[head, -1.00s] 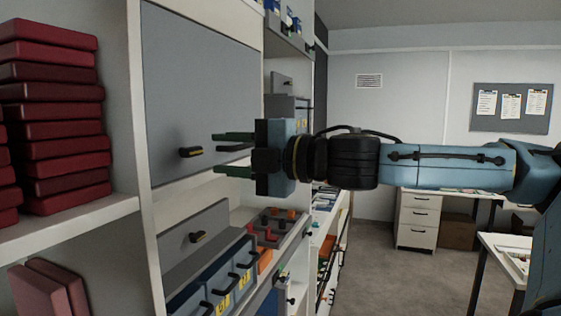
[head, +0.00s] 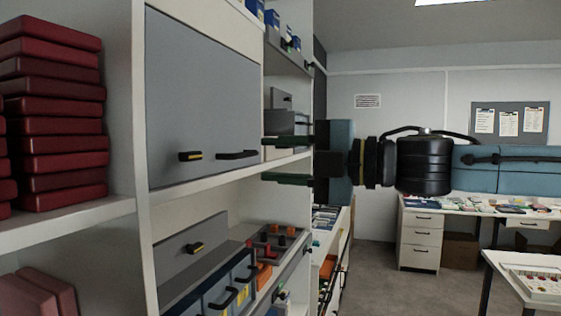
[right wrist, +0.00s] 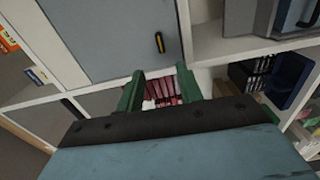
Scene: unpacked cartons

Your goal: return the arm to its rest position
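My right arm (head: 500,170) comes in from the right of the head view, stretched level toward the shelving. My right gripper (head: 272,160) is open and empty, its two green fingers apart and pointing left, in front of the shelf unit and right of the grey door panel. In the right wrist view the open fingers (right wrist: 160,88) show with nothing between them but red items in the background. My left gripper is not in view.
The grey door panel (head: 205,90) is closed, with black handles. Dark red boxes (head: 55,105) are stacked on the left shelf (head: 70,220). Blue drawers (head: 215,290) and a grey tray (head: 262,240) sit below. A white table (head: 520,285) stands at right; open floor (head: 385,280) lies between.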

